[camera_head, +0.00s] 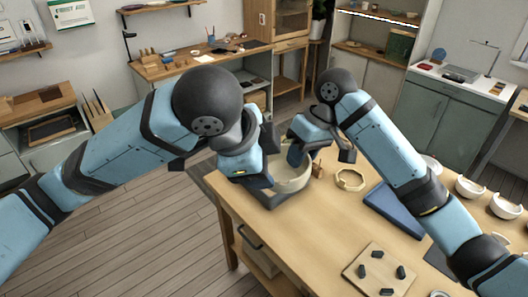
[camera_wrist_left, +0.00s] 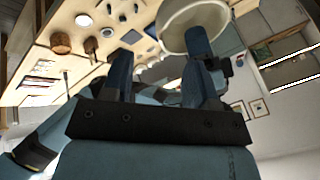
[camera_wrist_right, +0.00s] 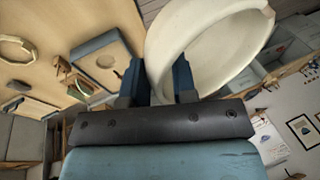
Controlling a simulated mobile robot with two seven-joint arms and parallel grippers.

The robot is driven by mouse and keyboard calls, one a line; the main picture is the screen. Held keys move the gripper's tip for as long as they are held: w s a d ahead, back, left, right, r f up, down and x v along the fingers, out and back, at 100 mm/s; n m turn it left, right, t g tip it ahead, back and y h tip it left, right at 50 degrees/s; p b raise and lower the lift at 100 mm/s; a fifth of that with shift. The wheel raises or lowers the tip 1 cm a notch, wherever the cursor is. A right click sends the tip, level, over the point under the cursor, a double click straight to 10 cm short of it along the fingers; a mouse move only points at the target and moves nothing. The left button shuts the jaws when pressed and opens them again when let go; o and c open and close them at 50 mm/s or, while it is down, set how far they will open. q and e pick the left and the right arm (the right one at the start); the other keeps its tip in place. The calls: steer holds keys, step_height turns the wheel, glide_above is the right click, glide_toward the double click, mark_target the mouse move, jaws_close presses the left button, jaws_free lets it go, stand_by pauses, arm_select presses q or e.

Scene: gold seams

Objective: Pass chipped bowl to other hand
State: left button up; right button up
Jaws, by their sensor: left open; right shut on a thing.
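The chipped bowl (camera_head: 293,180) is cream-coloured and is held near the table's far left corner in the head view. My right gripper (camera_head: 298,156) is shut on its wall; in the right wrist view the bowl (camera_wrist_right: 205,45) rises from between the fingers (camera_wrist_right: 160,80). My left gripper (camera_head: 255,178) is close to the bowl's left side, partly hidden by its own wrist. In the left wrist view its fingers (camera_wrist_left: 160,50) are apart, and the right-hand finger overlaps the bowl (camera_wrist_left: 180,14). Whether that finger touches the bowl I cannot tell.
The wooden table (camera_head: 310,225) bears a pale angular ring (camera_head: 350,180), a blue mat (camera_head: 393,208) and a board (camera_head: 362,285) with several dark blocks. White bowls (camera_head: 470,188) stand at the right. A grey block with a recess (camera_wrist_right: 92,46) is near the held bowl.

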mark_target(284, 182)
arm_select(q)
steer(key=shift+m, duration=0.5)
steer(key=x, duration=0.5)
steer(key=d+x, duration=0.1)
steer(key=x, duration=0.4)
steer(key=shift+w+r, duration=0.15)
steer(key=shift+r, duration=0.05)
steer(key=shift+c, duration=0.4)
steer(key=shift+d, duration=0.1)
steer(key=c, duration=0.8)
steer(key=shift+c, duration=0.4)
arm_select(e)
steer(key=o, duration=0.9)
steer(key=shift+o, duration=0.2)
